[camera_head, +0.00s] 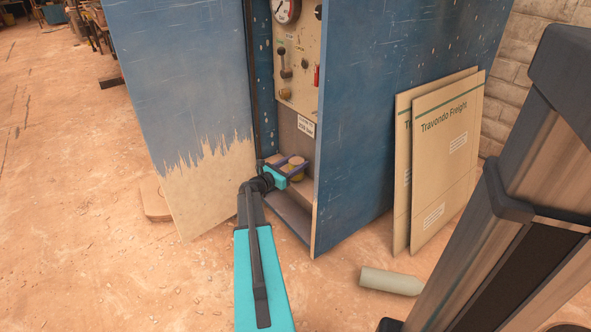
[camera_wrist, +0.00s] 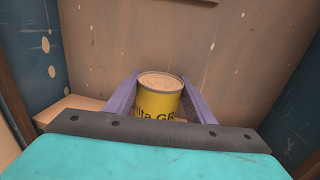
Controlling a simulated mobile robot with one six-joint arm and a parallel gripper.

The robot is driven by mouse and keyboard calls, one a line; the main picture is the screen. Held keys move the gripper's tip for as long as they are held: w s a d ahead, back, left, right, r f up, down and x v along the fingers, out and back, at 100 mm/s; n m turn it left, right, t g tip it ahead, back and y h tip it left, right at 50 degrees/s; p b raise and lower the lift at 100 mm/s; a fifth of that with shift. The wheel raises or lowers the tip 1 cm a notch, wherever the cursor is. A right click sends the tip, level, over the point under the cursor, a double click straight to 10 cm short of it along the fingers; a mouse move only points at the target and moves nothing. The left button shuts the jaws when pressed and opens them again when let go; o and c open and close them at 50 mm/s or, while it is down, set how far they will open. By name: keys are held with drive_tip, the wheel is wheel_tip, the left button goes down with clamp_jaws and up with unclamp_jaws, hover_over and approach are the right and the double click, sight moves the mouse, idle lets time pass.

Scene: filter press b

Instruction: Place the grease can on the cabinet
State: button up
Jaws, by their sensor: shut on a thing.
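The grease can (camera_wrist: 158,98) is a yellow tin with dark lettering and a tan, dusty lid. In the wrist view it stands upright between the two purple fingers of my gripper (camera_wrist: 160,105), which is shut on it. In the head view my gripper (camera_head: 292,167) reaches into the lower part of the open blue cabinet (camera_head: 372,120), and the can (camera_head: 297,172) shows small between the fingers. The can's lower part is hidden by the gripper body, so I cannot tell whether it touches the surface under it.
The cabinet door (camera_head: 185,90) stands open at left. A panel with a gauge (camera_head: 286,8) and levers is above my gripper. Flat cardboard sheets (camera_head: 438,165) lean on the cabinet's right side. A pale cylinder (camera_head: 390,281) lies on the floor. The floor at left is mostly clear.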

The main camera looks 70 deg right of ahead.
drive_tip(key=shift+f, duration=0.4)
drive_tip(key=shift+f, duration=0.15)
drive_tip(key=o, duration=1.3)
drive_tip(key=shift+a, duration=0.1)
drive_tip(key=shift+w+a, duration=0.2)
drive_tip(key=shift+a, duration=0.1)
drive_tip(key=p+v, duration=0.3)
drive_tip(key=v, duration=0.8)
drive_tip(key=shift+s+a, duration=0.1)
